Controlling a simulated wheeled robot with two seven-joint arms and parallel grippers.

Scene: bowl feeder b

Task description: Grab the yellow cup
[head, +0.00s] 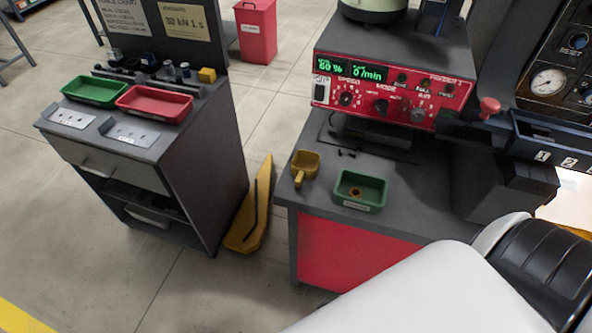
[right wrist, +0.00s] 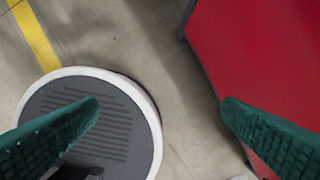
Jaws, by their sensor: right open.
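The yellow cup (head: 305,164) is a small square-mouthed scoop with a short handle pointing toward the front. It stands near the left front corner of the grey top of the red cabinet (head: 343,255), left of a green tray. The cup is not in that view. In the head view a white arm link of mine covers the lower right, and the gripper itself is not visible. My left gripper is in neither view.
The green tray (head: 373,186) holds a small brownish ring. Behind it stands a red control panel (head: 395,87) with knobs. A grey cart (head: 150,140) with a green tray (head: 95,91) and red tray (head: 154,103) stands left. A yellow floor piece (head: 252,210) lies between.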

